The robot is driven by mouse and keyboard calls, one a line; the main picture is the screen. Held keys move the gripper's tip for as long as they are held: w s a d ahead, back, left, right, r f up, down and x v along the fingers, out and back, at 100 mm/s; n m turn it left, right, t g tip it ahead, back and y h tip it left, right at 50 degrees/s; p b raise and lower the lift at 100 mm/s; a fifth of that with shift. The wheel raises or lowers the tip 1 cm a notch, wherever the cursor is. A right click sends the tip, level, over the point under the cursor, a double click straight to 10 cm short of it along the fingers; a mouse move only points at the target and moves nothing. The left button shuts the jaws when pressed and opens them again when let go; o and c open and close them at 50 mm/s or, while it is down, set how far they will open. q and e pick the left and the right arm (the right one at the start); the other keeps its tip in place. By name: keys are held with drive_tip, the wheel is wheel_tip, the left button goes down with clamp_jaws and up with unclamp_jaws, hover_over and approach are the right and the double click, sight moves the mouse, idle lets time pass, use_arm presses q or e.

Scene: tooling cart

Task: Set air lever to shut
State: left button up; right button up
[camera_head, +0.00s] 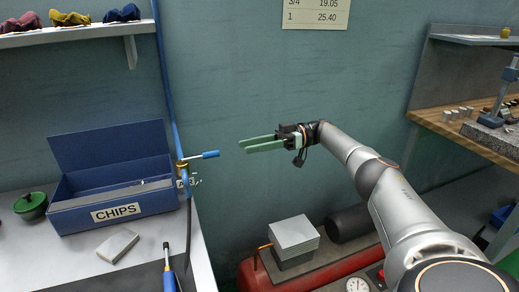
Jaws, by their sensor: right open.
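The air lever (205,155) has a blue handle that sticks out to the right, nearly level, from a brass valve (182,165) on the blue pipe. The pipe runs down the wall at the right end of the left bench. My right gripper (242,146) comes in from the right with green fingers pointing left. It is open and empty, with a gap between its fingertips and the lever's handle end. My left gripper is not in view.
A red compressor tank (262,277) is below my right arm.

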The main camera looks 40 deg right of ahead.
drive_tip(key=shift+b+v, duration=0.5)
drive_tip(key=shift+v, duration=0.5)
